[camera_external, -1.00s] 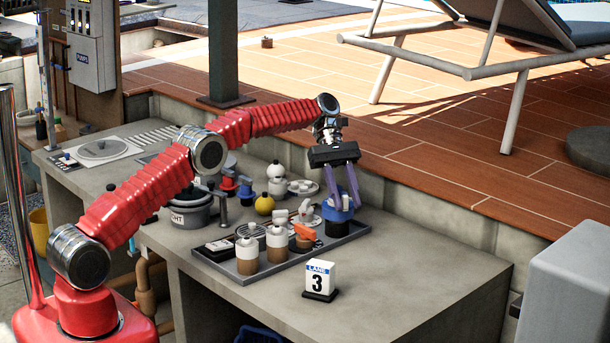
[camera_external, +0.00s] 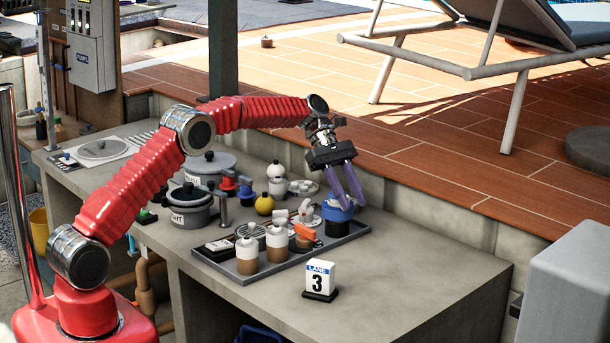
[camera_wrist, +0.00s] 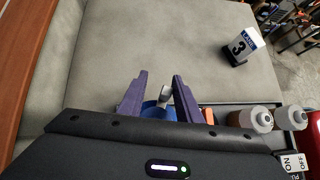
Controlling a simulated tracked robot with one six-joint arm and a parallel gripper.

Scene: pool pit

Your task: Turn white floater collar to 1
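A blue round floater (camera_external: 337,219) with a dark band stands at the right end of a grey tray. It also shows in the wrist view (camera_wrist: 155,110), partly hidden, with a pale upright tab (camera_wrist: 165,96) above it. My gripper (camera_external: 353,206) is tilted over the floater, its purple fingers spread apart. In the wrist view my gripper (camera_wrist: 160,76) has one finger on each side of the tab, with a visible gap. I cannot tell whether a finger touches the floater. A white piece (camera_external: 305,211) sits just left of the blue floater. I cannot make out collar markings.
A lane 3 block (camera_external: 320,280) stands in front. Pots (camera_external: 190,212) stand left. The counter to the right is clear.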

